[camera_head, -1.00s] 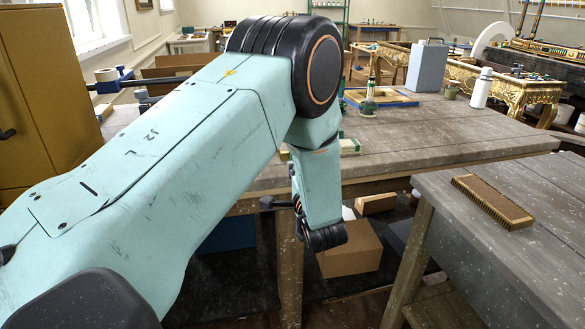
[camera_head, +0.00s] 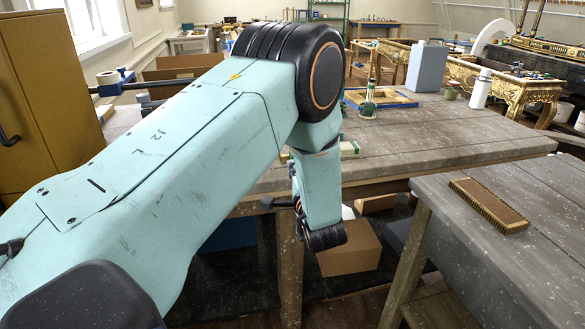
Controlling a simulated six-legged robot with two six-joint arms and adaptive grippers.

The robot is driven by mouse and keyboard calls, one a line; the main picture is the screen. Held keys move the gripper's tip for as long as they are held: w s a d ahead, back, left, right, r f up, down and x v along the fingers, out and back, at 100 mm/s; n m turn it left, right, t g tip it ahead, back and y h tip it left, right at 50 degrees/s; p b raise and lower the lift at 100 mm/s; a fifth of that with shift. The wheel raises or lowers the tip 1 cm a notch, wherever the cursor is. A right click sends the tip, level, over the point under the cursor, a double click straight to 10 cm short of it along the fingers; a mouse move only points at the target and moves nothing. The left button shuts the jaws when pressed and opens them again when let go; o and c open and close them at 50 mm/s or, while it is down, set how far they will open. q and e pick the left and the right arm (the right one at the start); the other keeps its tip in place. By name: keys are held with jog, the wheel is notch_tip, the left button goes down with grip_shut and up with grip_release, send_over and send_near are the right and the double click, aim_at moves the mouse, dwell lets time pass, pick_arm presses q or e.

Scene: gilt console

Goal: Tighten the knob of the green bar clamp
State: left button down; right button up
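My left arm crosses the picture from the lower left and bends down at the front edge of the large wooden worktable (camera_head: 440,142). Only a small dark part of my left gripper (camera_head: 270,203) shows, left of the wrist and below the tabletop level; its opening cannot be made out. A green upright piece (camera_head: 369,102) stands on the worktable beyond the arm, apart from the gripper; it is too small to tell if it is the bar clamp. A green-edged piece (camera_head: 350,149) lies partly hidden behind my arm. No knob can be made out. My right gripper is out of view.
A brush-like block (camera_head: 490,204) lies on the grey bench (camera_head: 470,250) at the right. A blue-grey canister (camera_head: 427,68) and a white bottle (camera_head: 481,89) stand at the back. A cardboard box (camera_head: 350,255) sits under the table. A yellow cabinet (camera_head: 45,100) stands left.

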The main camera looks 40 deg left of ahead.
pick_arm(q)
jog(key=shift+w+d+r+p, duration=0.25)
jog(key=shift+w+r+p, duration=0.1)
jog(key=shift+r, duration=0.15)
jog(key=p+v, duration=0.3)
jog(key=v, duration=0.3)
jog(key=shift+s+a, duration=0.25)
jog(key=shift+s, duration=0.15)
jog(key=w+a+f+n+b, duration=0.3)
jog(key=n+b, duration=0.3)
jog(key=b, duration=0.4)
jog(key=shift+w+a+f+b, duration=0.35)
jog(key=shift+w+a+f, duration=0.05)
jog(key=shift+w+f, duration=0.45)
